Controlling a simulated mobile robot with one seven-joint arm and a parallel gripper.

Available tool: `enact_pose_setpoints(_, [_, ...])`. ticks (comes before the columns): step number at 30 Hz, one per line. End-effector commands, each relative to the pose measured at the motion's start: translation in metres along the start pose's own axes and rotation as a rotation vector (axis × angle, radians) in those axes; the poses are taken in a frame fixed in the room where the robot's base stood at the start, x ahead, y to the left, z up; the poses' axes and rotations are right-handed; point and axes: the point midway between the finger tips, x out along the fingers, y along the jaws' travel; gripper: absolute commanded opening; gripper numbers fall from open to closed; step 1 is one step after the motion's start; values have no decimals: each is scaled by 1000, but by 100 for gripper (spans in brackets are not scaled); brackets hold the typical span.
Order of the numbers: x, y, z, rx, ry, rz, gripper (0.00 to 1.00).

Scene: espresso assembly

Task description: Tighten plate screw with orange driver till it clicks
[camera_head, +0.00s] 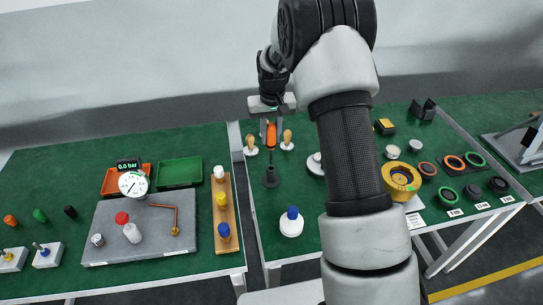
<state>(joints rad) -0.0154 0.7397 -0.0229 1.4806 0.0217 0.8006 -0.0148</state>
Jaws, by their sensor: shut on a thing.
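My gripper (270,122) points down over the left part of the right-hand green table. It is shut on the orange driver (271,137), which hangs upright between the fingers. The driver's thin dark shaft runs down toward a small dark round holder (270,179). I cannot tell whether the tip is inside it or just above or behind it. A grey plate (104,222) lies on the left green table, well to the left of my gripper, with several small parts on it. I cannot make out the plate screw at this size.
Two wooden-handled tools (287,141) flank the driver closely. A blue-topped white piece (291,222) stands near the front. A wooden rack (233,262) of coloured-capped items, a gauge (133,183) and a green tray (180,172) are on the left table. A narrow gap separates the tables.

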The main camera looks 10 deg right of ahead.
Motion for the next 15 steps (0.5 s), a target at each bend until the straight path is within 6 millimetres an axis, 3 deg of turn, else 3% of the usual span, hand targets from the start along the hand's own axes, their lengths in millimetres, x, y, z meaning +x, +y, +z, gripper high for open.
enact_pose_setpoints(15, [-8,0,-1,0,1,0,0])
